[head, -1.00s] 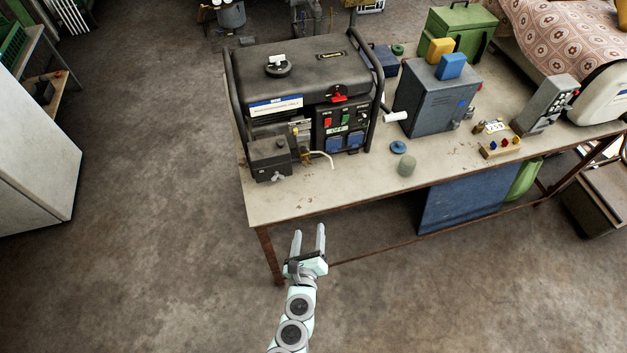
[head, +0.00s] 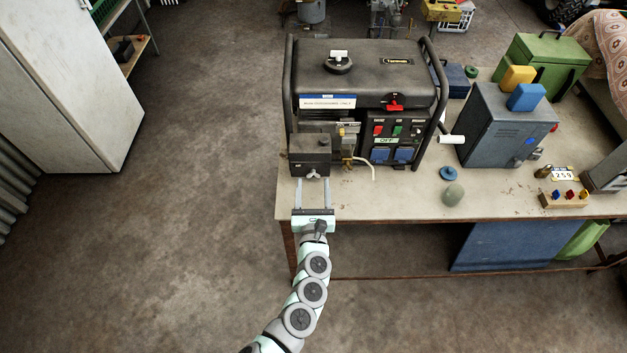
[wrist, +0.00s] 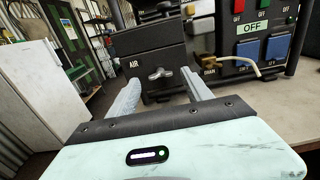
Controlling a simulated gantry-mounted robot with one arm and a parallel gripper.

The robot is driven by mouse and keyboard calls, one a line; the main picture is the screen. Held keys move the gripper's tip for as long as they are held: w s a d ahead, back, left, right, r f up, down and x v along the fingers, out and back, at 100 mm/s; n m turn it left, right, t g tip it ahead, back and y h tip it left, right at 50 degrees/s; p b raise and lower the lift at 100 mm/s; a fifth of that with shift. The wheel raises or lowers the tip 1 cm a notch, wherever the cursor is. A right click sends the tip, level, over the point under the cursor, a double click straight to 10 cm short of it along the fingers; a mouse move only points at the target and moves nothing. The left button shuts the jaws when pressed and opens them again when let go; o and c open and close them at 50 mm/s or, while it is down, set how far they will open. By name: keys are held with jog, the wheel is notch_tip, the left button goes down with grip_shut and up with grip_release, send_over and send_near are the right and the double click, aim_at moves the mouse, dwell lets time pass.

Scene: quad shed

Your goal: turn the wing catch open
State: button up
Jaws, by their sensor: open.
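The wing catch (wrist: 159,73) is a small pale metal wing on the front of a dark box labelled AIR (wrist: 150,58); its wings lie roughly level, slightly tilted. In the head view the wing catch (head: 313,175) shows low on the front of the box (head: 310,150), at the left front of the generator (head: 365,88). My gripper (head: 313,181) is open and empty, with its fingers pointing at the box. In the wrist view the two fingers (wrist: 160,88) stand on either side of the catch; I cannot tell how far short of it they are. No contact shows.
A pale hose (head: 366,165) and a brass fitting (wrist: 209,66) are just right of the box. A blue knob (head: 448,173) and a greenish round piece (head: 453,194) lie on the bench (head: 400,205). Left of the bench is open floor.

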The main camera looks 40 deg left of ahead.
aim_at(313, 174)
jog(key=shift+x, duration=1.2)
grip_shut()
